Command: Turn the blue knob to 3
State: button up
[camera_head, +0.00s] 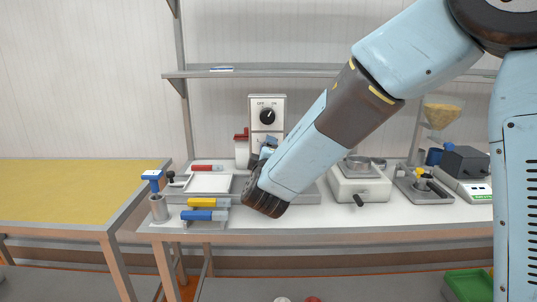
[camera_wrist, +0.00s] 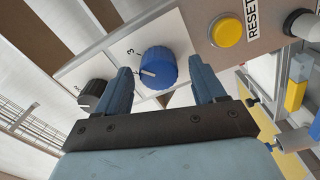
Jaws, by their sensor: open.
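The blue knob (camera_wrist: 158,68) sits on a white panel plate (camera_wrist: 178,38) in the wrist view. My gripper (camera_wrist: 163,82) is open, one finger on each side of the knob. I see a gap on the right; the left finger is close to the knob, and I cannot tell whether it touches. In the head view my forearm hides the knob and most of the gripper.
A black knob (camera_wrist: 92,92) is left of my left finger. A yellow button (camera_wrist: 227,31) marked RESET and a black-and-white knob (camera_wrist: 301,24) lie right. In the head view, an OFF/ON panel (camera_head: 280,101), a tray (camera_head: 209,182) and a scale (camera_head: 469,170) stand on the bench.

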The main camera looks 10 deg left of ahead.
jog(key=v, duration=1.3)
jog(key=shift+f, duration=0.1)
jog(key=w+d+r+m+g+h, duration=0.1)
jog(key=d+m+g+h, duration=0.35)
jog(key=d, duration=0.95)
jog(key=d+r+m+g+h, duration=0.15)
jog(key=d+m+h, duration=0.5)
jog(key=d, duration=0.75)
jog(key=s+d+m+g+y, duration=0.5)
jog(key=s+d, duration=0.4)
jog(key=s, duration=0.4)
jog(key=shift+s+d+m+g+y, duration=0.15)
jog(key=shift+s+m+g+y, duration=0.2)
jog(key=shift+m+y, duration=0.35)
jog(key=shift+w+f, duration=0.1)
jog(key=shift+f, duration=0.05)
jog(key=shift+c, duration=0.3)
